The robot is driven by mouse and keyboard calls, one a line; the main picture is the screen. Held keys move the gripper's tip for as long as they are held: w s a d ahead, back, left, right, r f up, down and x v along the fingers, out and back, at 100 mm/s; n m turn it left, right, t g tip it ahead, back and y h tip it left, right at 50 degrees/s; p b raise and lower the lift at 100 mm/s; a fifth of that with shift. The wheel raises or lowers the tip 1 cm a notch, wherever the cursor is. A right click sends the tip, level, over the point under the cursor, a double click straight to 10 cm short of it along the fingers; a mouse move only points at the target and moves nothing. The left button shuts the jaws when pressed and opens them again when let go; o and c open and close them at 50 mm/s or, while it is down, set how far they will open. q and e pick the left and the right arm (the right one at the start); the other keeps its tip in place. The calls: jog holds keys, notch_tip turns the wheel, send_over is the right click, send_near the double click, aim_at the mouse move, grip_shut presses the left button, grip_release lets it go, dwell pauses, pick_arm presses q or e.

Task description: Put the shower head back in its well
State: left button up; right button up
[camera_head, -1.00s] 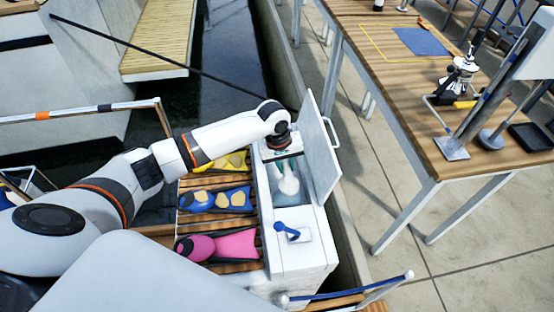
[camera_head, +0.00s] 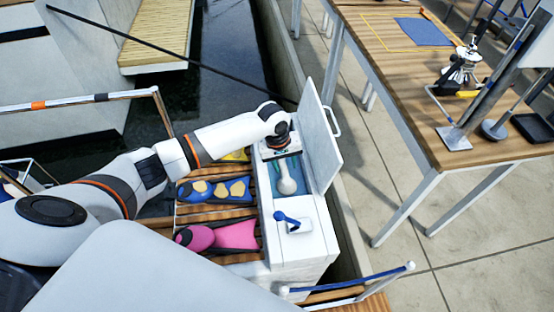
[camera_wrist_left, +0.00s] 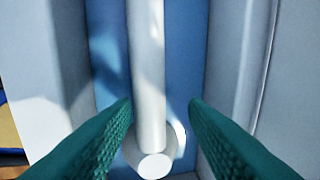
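The white shower head (camera_head: 287,185) is inside the blue-lined well (camera_head: 298,190) of the white box, below my left gripper (camera_head: 283,158). In the left wrist view, its pale handle (camera_wrist_left: 148,80) runs between my two green fingers, with a rounded end at the bottom. My left gripper (camera_wrist_left: 160,104) is open around the handle, with a gap on the right and a slim one on the left. How firmly the shower head is seated is hidden. My right gripper is not in view.
The white lid (camera_head: 318,142) stands open along the well's right side. A blue lever (camera_head: 287,218) is on the box top in front. Fins (camera_head: 222,236) lie on slats to the left. A wooden table (camera_head: 420,125) is at the right.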

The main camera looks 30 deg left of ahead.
pick_arm(q)
jog(key=shift+o, duration=0.5)
jog(key=shift+r, duration=0.1)
jog(key=v, duration=1.2)
jog(key=shift+w+a, duration=0.1)
